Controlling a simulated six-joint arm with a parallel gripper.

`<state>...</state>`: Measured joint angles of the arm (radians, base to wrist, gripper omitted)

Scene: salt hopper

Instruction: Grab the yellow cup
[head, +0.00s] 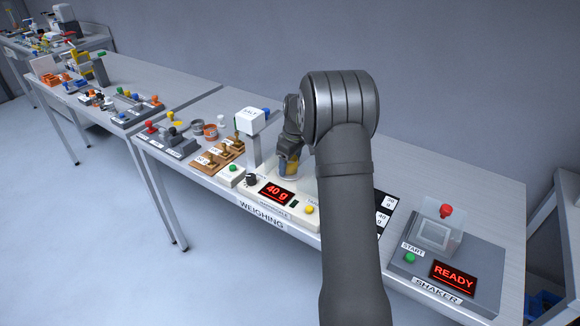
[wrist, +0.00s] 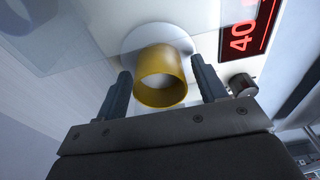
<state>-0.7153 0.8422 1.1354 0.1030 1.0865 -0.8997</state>
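The yellow cup (wrist: 163,93) stands on or just over the round white pan (wrist: 143,35) of the weighing station; the wrist view shows its round mouth and a pale inside. In the head view the cup (head: 292,168) is mostly hidden by my gripper (head: 287,164). In the wrist view my gripper (wrist: 161,66) is open, with one dark finger on each side of the cup. A gap shows between the left finger and the cup; the right finger is closer, and I cannot tell whether it touches.
The scale display (head: 277,192) reads 40 g. A white box on a post (head: 251,121) stands left of my gripper. The shaker (head: 437,235), its display reading READY, is at the right. Wooden blocks with knobs (head: 221,154) lie to the left. My arm hides part of the table.

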